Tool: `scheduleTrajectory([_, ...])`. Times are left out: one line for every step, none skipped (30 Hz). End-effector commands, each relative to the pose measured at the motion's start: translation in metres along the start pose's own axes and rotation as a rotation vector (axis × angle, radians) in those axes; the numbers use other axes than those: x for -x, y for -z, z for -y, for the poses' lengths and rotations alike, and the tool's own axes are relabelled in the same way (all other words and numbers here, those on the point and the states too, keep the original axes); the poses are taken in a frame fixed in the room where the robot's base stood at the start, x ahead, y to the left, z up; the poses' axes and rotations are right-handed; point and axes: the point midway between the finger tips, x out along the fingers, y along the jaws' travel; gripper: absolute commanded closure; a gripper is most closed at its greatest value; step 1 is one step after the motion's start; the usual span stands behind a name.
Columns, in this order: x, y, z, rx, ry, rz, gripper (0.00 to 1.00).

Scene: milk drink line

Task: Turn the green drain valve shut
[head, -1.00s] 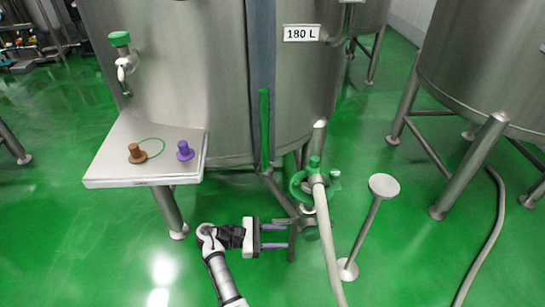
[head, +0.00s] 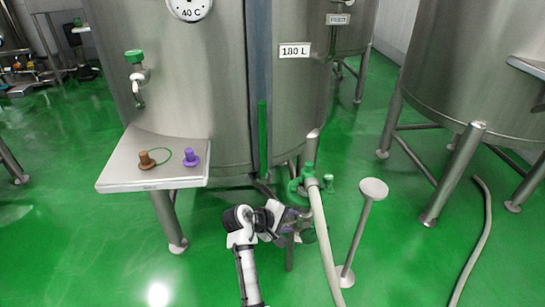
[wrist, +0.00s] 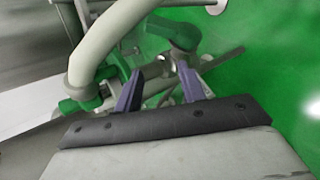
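Green valve parts (head: 298,188) sit at the bottom outlet of the 180 L tank (head: 228,95), where a pale hose (head: 323,235) joins. In the wrist view, a green fitting (wrist: 178,30) shows just beyond the fingers and more green parts (wrist: 84,92) show to the left. My gripper (head: 291,222) is close below and beside the outlet. Its two purple fingers stand apart in the wrist view (wrist: 160,75), with grey metal pipework visible between and beyond them. I cannot tell whether either finger touches the valve. The handle's exact position is partly hidden by the gripper and hose.
A metal shelf (head: 120,186) on the tank holds a brown fitting (head: 146,160), a purple fitting (head: 191,158) and a green ring. A round-topped stand (head: 373,188) is right of the hose. Another tank (head: 470,90) stands at right. Green floor is open in front.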

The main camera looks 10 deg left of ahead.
Motion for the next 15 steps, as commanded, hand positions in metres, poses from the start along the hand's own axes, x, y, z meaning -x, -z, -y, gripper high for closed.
scheduleTrajectory([0.002, 0.000, -0.012, -0.063, -0.004, -0.040, 0.60])
scheduleTrajectory([0.004, 0.001, -0.019, -0.101, -0.008, -0.067, 0.60])
scheduleTrajectory([0.006, 0.003, -0.027, -0.152, -0.011, -0.102, 0.60])
scheduleTrajectory([0.008, 0.003, -0.034, -0.190, -0.013, -0.130, 0.60])
scheduleTrajectory([0.010, 0.004, -0.040, -0.227, -0.015, -0.157, 0.60])
scheduleTrajectory([0.014, 0.007, -0.046, -0.256, -0.020, -0.185, 0.60])
scheduleTrajectory([0.016, 0.008, -0.051, -0.279, -0.023, -0.206, 0.60])
scheduleTrajectory([0.019, 0.009, -0.056, -0.304, -0.026, -0.227, 0.60])
scheduleTrajectory([0.023, 0.011, -0.062, -0.336, -0.031, -0.257, 0.60])
scheduleTrajectory([0.026, 0.012, -0.067, -0.360, -0.034, -0.277, 0.60])
scheduleTrajectory([0.029, 0.013, -0.072, -0.383, -0.036, -0.300, 0.60])
scheduleTrajectory([0.033, 0.014, -0.079, -0.417, -0.041, -0.329, 0.60])
scheduleTrajectory([0.036, 0.015, -0.084, -0.440, -0.043, -0.351, 0.60])
scheduleTrajectory([0.040, 0.015, -0.089, -0.465, -0.047, -0.373, 0.60])
scheduleTrajectory([0.044, 0.016, -0.096, -0.497, -0.050, -0.403, 0.60])
